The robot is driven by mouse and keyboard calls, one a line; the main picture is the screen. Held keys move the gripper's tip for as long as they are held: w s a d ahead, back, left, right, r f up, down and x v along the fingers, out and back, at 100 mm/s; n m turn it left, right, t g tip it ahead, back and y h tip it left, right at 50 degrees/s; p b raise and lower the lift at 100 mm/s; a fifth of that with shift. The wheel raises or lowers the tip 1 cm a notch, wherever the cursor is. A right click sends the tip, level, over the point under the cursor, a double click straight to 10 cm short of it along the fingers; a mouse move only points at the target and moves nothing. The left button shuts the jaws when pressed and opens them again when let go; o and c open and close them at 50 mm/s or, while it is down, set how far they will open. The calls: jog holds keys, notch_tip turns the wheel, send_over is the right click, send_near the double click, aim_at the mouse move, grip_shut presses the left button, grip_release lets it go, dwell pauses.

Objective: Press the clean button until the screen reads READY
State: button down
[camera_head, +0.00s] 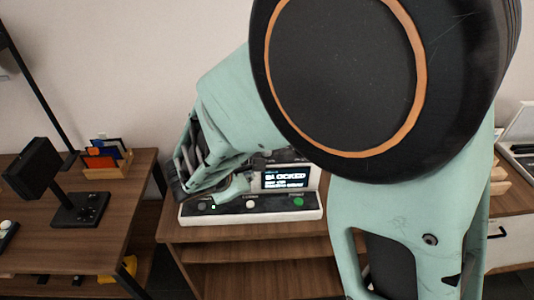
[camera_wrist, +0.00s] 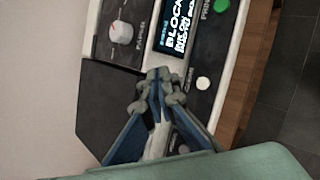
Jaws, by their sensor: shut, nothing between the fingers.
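The machine (camera_head: 310,214) is a white-edged console with a dark panel on a wooden table. Its lit screen (camera_head: 284,178) appears to read BLOCKED, with smaller lines below; the screen also shows in the wrist view (camera_wrist: 176,28). The white button (camera_wrist: 203,83), with a label that looks like CLEAN, is in the middle of the front row; it also shows in the head view (camera_head: 250,204). My gripper (camera_wrist: 159,75) is shut and empty. Its tips are over the panel beside the white button, apart from it in the picture. Their height above the panel is unclear.
A green button (camera_head: 299,202) is at the right of the row. A knob (camera_wrist: 121,33) stands beside the screen. On the left table (camera_head: 120,215) are a black stand (camera_head: 80,208) and a wooden box of cards (camera_head: 108,168). My arm hides much of the right side.

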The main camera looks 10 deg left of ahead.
jog(key=b, duration=0.6)
send_over(250, 206)
notch_tip(250, 206, down, 8)
jog(key=shift+a+r, duration=0.1)
jog(key=shift+r, duration=0.05)
jog(key=shift+f+b, duration=0.6)
jog(key=shift+b, duration=0.1)
dwell(0.5)
jog(key=shift+f+b, duration=0.4)
jog(key=shift+b, duration=0.2)
jog(key=shift+f+b, duration=0.5)
jog(key=shift+b, duration=0.05)
dwell(0.6)
jog(key=shift+r, duration=0.15)
jog(key=shift+r+p, duration=0.6)
jog(key=shift+r, duration=0.2)
